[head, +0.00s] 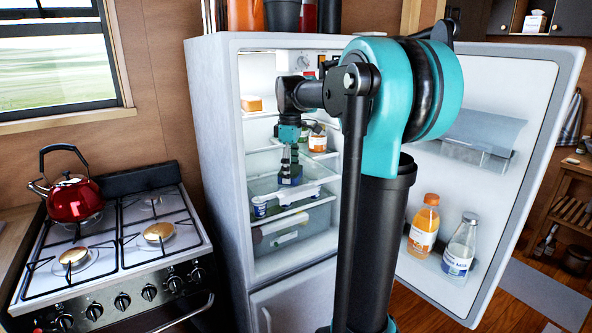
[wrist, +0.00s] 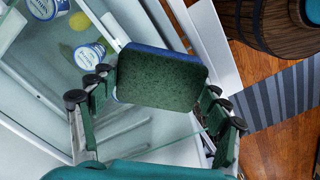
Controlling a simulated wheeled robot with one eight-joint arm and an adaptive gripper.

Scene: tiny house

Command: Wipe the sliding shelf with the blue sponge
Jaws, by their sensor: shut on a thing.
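The blue sponge (wrist: 160,78) fills the middle of the wrist view, its green scouring face toward the camera and a blue edge behind it. My gripper (wrist: 160,92) is shut on it, with fingers on its left and right sides. In the head view my gripper (head: 290,160) reaches down inside the open fridge, with the sponge (head: 290,181) at its tips. The sliding shelf (head: 318,179) is a clear panel with a pale rim at about the sponge's height. I cannot tell whether the sponge touches it.
Below the shelf are a small white tub (head: 259,207) and a drawer (head: 290,228). Jars (head: 318,139) stand on a shelf above. The open fridge door (head: 520,130) at right holds an orange bottle (head: 424,225) and a white bottle (head: 461,245). A stove (head: 120,250) stands left.

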